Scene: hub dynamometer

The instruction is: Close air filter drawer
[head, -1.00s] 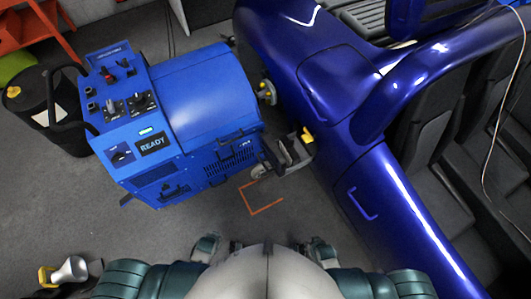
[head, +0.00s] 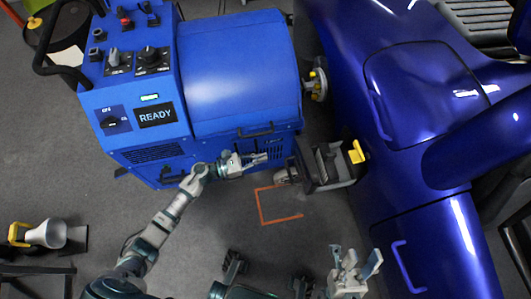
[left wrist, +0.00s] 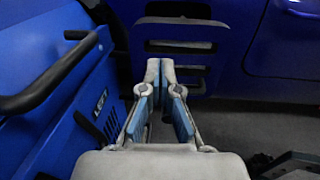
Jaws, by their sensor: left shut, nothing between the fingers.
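The blue dynamometer (head: 235,90) stands at left centre in the head view. Its near side has a slotted vent (head: 150,154), a dark handle (head: 172,176) low down and louvers to the right. I cannot tell which part is the air filter drawer, nor how far out it stands. My left gripper (head: 256,160) is in front of the louvered right part of that side, fingers together and empty. In the left wrist view, its fingertips (left wrist: 160,68) meet, beside the blue panel with a black handle (left wrist: 50,75). My right gripper (head: 356,257) is open and empty at lower right, away from the machine.
A grey bracket (head: 322,168) with a yellow part stands between machine and blue car (head: 440,170), close right of my left gripper. An orange floor mark (head: 260,205) lies below it.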

